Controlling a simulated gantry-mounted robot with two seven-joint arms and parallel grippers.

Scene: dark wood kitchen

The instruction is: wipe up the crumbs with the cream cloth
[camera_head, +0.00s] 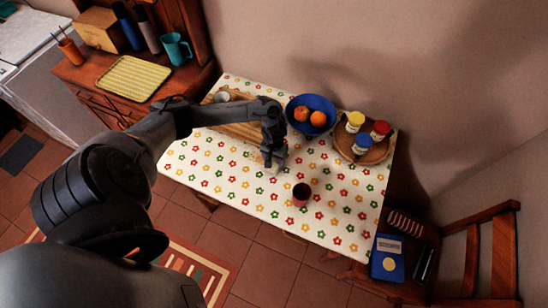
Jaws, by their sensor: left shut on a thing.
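My left gripper (271,163) points down at the middle of the flower-patterned table (235,185), its fingers close to the tabletop. It is shut on the cream cloth (271,171), of which only a small pale patch shows below the fingers. The cloth blends with the cream tablecloth, so its outline is unclear. My right gripper is not in view.
A dark red cup (301,194) stands near the front edge. A blue bowl (312,102) holds oranges; a round wooden tray (376,154) holds three jars. A wooden board (246,131) lies partly under my arm, near a small white cup (222,97). The table's left front is clear.

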